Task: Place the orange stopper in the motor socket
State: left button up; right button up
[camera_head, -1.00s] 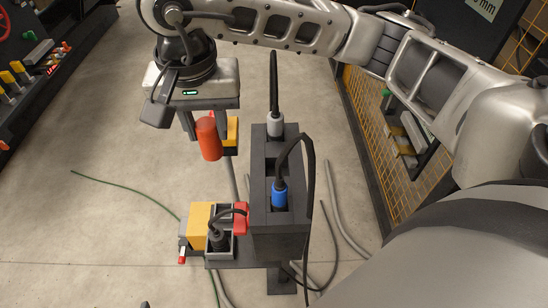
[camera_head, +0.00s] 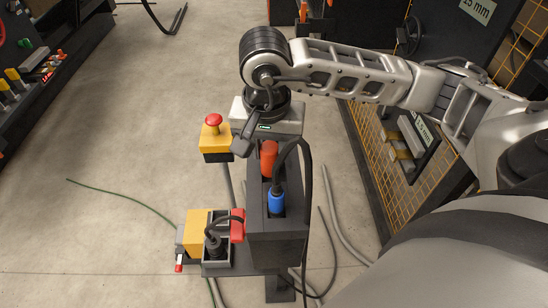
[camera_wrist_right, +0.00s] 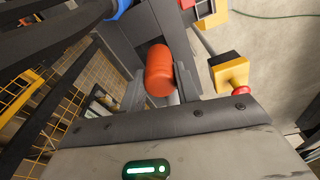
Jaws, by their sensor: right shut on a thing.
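The orange stopper (camera_head: 269,157) is a smooth cylinder. It also shows in the wrist view (camera_wrist_right: 159,70), between the two dark fingers of my right gripper (camera_wrist_right: 161,88). The gripper is shut on it. In the head view the stopper is over the dark upright socket box (camera_head: 277,246), just behind the blue plug (camera_head: 276,201). The gripper body hides the back of the box top. I cannot tell which opening is the motor socket, or whether the stopper's lower end is inside one. My left gripper is not in view.
A yellow box with a red mushroom button (camera_head: 214,137) stands left of my right gripper. A yellow and grey unit with a black plug (camera_head: 214,243) sits at the box's lower left. A black cable loops up from the blue plug. Yellow mesh fencing (camera_head: 385,170) stands to the right.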

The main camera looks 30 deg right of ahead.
aim_at(274, 163)
jog(key=shift+d+f, duration=0.25)
jog(key=shift+f, duration=0.05)
jog(key=f, duration=0.1)
jog(key=f+p, duration=0.1)
jog(key=f, duration=0.1)
jog(key=shift+s+d+f, duration=0.1)
jog(key=shift+d, duration=0.1)
jog(key=shift+f, duration=0.2)
jog(key=shift+f+b, duration=0.25)
jog(key=shift+b, duration=0.15)
jog(key=o, duration=0.9)
jog(key=shift+r, duration=0.1)
jog(key=shift+o, duration=0.2)
jog(key=r, duration=0.8)
jog(key=s+a+r, duration=0.1)
jog(key=r, duration=0.3)
jog(key=shift+r, duration=0.15)
